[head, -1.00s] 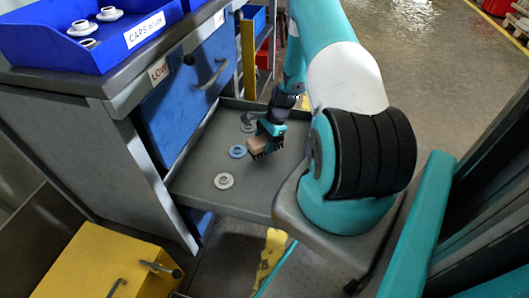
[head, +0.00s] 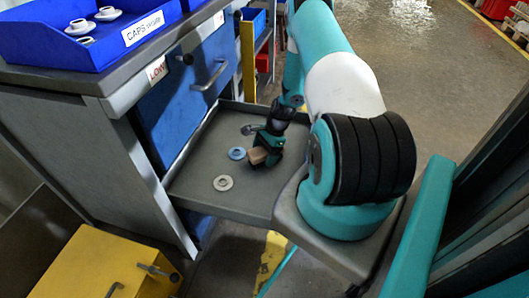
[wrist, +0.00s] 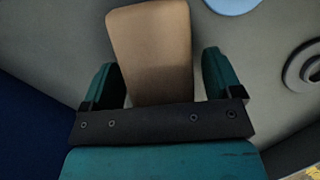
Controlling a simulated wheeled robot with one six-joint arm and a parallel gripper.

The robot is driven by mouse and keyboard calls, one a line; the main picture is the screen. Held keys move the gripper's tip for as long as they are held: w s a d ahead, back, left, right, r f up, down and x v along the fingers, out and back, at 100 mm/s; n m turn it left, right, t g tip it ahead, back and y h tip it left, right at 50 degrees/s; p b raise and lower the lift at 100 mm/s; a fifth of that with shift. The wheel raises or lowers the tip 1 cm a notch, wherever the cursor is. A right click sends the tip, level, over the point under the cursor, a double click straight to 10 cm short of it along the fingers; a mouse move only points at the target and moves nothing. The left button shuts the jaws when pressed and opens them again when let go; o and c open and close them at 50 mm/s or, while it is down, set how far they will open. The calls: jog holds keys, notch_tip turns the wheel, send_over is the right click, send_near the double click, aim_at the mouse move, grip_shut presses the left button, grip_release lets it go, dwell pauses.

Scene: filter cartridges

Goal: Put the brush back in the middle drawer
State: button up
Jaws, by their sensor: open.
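The brush shows as a tan wooden block (head: 259,155) in the open grey drawer tray (head: 232,198) in the head view. In the wrist view the brush's tan back (wrist: 150,50) lies between my two fingers, with a gap on each side. My gripper (wrist: 160,75) is open around it. In the head view my gripper (head: 270,142) is low over the drawer floor. The brush seems to rest on that floor; its bristles are hidden.
A closed blue drawer front (head: 190,88) stands above. A blue caps bin (head: 95,40) is on the cabinet top. A yellow box (head: 95,265) stands below left.

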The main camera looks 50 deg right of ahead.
jog(key=p+v, duration=0.3)
jog(key=v, duration=0.9)
jog(key=shift+r, duration=0.15)
